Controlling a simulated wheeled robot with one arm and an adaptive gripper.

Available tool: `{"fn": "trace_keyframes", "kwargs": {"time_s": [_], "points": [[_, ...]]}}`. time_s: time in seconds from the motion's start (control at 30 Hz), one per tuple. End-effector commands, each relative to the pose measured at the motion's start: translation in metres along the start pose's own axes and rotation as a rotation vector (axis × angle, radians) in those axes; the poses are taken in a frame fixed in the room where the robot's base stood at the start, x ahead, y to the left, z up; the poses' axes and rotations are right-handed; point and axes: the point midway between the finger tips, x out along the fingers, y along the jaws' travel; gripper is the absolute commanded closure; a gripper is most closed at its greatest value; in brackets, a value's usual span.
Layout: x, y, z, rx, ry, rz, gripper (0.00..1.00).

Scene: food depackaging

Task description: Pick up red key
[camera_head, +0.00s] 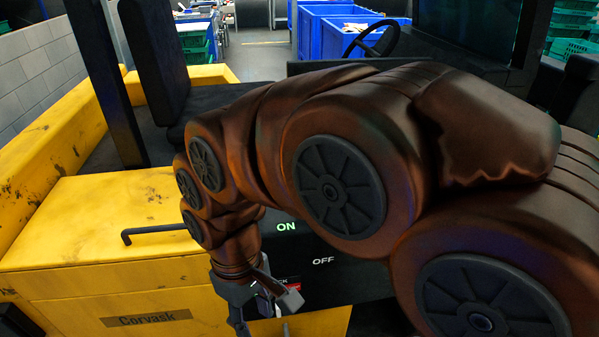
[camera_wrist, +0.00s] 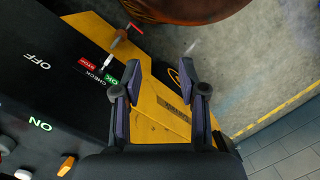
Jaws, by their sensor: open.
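In the wrist view, a small red piece (camera_wrist: 135,28), which looks like the red key, shows at the upper edge of the black control panel, beside a dark reddish-brown knob-like part (camera_wrist: 120,39). It is too small to tell how it is seated. My gripper (camera_wrist: 160,75) is open and empty, its two fingers apart, with the red piece beyond the fingertips and to the left. In the head view my gripper (camera_head: 266,308) points down in front of the panel. I cannot make out the key there; my arm hides much of the panel.
The black panel (camera_wrist: 40,85) carries ON, OFF, CHECK, STOP and OK markings and an orange switch (camera_wrist: 67,164). The yellow vehicle body (camera_head: 100,220) has a black handle (camera_head: 155,231). A steering wheel (camera_head: 372,40) stands behind my arm. Grey floor (camera_wrist: 240,60) lies beyond the fingers.

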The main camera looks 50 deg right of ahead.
Motion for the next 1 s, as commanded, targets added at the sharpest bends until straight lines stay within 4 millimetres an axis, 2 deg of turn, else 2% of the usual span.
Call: {"fn": "trace_keyframes", "kwargs": {"time_s": [0.1, 0.27, 0.47, 0.6, 0.67, 0.8, 1.0], "points": [[-0.026, 0.012, -0.034, -0.12, 0.024, -0.043, 0.58], [-0.058, 0.041, -0.078, -0.294, 0.073, -0.099, 0.58], [-0.091, 0.095, -0.124, -0.492, 0.163, -0.148, 0.58], [-0.107, 0.145, -0.147, -0.613, 0.236, -0.164, 0.58], [-0.113, 0.169, -0.154, -0.66, 0.269, -0.165, 0.58], [-0.12, 0.231, -0.161, -0.757, 0.345, -0.153, 0.58], [-0.118, 0.315, -0.152, -0.861, 0.426, -0.113, 0.58]]}}
